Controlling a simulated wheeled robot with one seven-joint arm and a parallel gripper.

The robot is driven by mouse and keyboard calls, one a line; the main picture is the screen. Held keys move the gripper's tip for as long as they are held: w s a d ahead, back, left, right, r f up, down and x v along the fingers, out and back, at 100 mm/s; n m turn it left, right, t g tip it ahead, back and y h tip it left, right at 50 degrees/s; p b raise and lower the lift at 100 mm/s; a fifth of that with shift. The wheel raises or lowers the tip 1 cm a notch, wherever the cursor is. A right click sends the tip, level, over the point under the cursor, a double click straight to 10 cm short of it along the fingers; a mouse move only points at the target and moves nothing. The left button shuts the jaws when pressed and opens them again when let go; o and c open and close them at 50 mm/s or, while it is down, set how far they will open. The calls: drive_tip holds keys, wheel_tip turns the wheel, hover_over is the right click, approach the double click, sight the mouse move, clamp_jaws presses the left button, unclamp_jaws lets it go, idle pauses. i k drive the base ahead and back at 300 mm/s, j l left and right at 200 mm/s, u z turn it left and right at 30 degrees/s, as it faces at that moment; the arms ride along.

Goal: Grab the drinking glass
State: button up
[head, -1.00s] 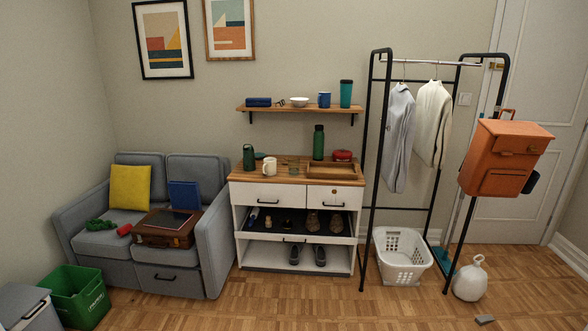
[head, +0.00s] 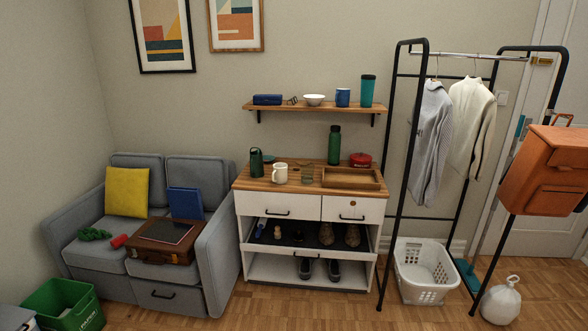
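A clear drinking glass (head: 307,174) stands on the wooden top of the white cabinet (head: 278,206). It is see-through and hard to make out. A white mug (head: 280,173) stands just to its left, and a wooden tray (head: 351,180) lies close to its right. My gripper is not in view, so its state and its place relative to the glass are hidden.
Green bottles (head: 334,146) and a red lidded pot (head: 360,160) stand on the cabinet top. A wall shelf (head: 315,108) hangs above. A grey sofa (head: 100,260) flanks the left, a black clothes rack (head: 392,170) and white basket (head: 425,272) the right. Bare floor lies in front.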

sight(307, 168)
drive_tip(key=i, duration=0.5)
drive_tip(key=i+u, duration=0.15)
drive_tip(key=i, duration=0.35)
drive_tip(key=i+l, duration=0.1)
drive_tip(key=i, duration=0.4)
drive_tip(key=i+u, duration=0.15)
drive_tip(key=i, duration=0.35)
drive_tip(key=i+l, duration=0.2)
drive_tip(key=i, duration=0.25)
drive_tip(key=i+l+u, duration=0.15)
drive_tip(key=i, duration=0.35)
drive_tip(key=i+l, duration=0.15)
drive_tip(key=i, duration=0.35)
drive_tip(key=j+u, duration=0.05)
